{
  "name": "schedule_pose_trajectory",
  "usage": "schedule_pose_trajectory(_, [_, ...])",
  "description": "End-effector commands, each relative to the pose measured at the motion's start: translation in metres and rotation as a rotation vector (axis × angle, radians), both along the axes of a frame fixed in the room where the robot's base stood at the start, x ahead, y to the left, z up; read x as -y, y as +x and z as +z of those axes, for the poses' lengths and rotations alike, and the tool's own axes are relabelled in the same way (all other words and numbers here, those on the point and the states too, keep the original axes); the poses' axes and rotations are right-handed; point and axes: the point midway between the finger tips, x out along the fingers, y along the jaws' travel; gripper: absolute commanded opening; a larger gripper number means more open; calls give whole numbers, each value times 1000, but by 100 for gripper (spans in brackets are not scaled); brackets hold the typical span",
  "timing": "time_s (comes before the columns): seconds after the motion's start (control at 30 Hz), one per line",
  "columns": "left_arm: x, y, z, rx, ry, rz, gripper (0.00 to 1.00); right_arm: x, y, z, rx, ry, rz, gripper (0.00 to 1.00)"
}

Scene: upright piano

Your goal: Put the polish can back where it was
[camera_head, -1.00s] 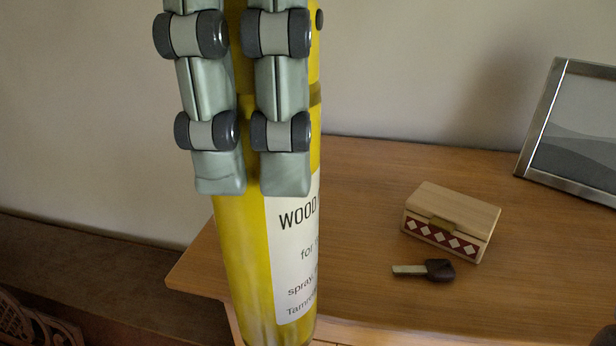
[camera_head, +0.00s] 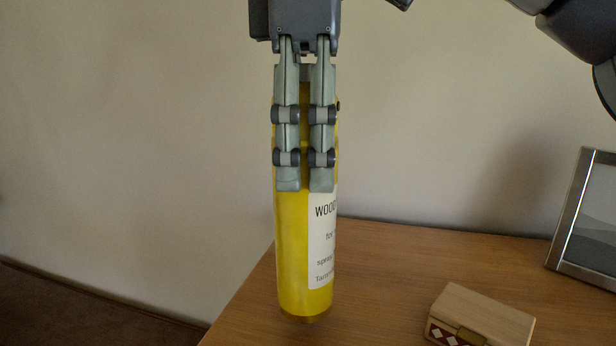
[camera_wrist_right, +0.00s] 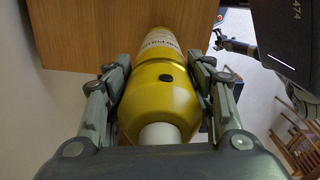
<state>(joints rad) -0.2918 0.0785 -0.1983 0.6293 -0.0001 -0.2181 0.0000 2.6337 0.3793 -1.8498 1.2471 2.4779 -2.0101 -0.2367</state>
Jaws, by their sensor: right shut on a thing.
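The polish can is a tall yellow cylinder (camera_head: 293,250) with a white label reading "WOOD". My right gripper (camera_head: 305,185) comes down from above and is shut around its upper part, holding it upright. In the head view the can's base appears over the left part of the wooden piano top (camera_head: 390,270); whether it touches the wood I cannot tell. In the right wrist view the can (camera_wrist_right: 165,95) sits between both fingers of the right gripper (camera_wrist_right: 165,85), its pale top towards the camera. My left gripper is not seen in the head view.
A small wooden box (camera_head: 485,312) with a red and white diamond front lies on the piano top, right of the can. A silver picture frame (camera_head: 590,220) stands at the far right. The wood between can and box is clear.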

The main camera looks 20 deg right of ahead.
Motion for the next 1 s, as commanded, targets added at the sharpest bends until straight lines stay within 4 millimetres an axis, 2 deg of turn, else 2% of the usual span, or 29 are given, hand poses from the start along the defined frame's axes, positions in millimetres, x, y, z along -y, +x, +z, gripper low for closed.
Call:
schedule_pose_trajectory(0.17, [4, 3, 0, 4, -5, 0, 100, 1, 4, -5, -3, 0, 4, 0])
schedule_pose_trajectory(0.53, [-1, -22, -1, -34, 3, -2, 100, 1, 4, -34, -1, 0, 3, 0])
schedule_pose_trajectory(0.97, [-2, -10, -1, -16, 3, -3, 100, 1, 3, -38, 0, 1, 1, 0])
schedule_pose_trajectory(1.0, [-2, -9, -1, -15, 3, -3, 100, 1, 3, -39, -1, -1, 1, 52])
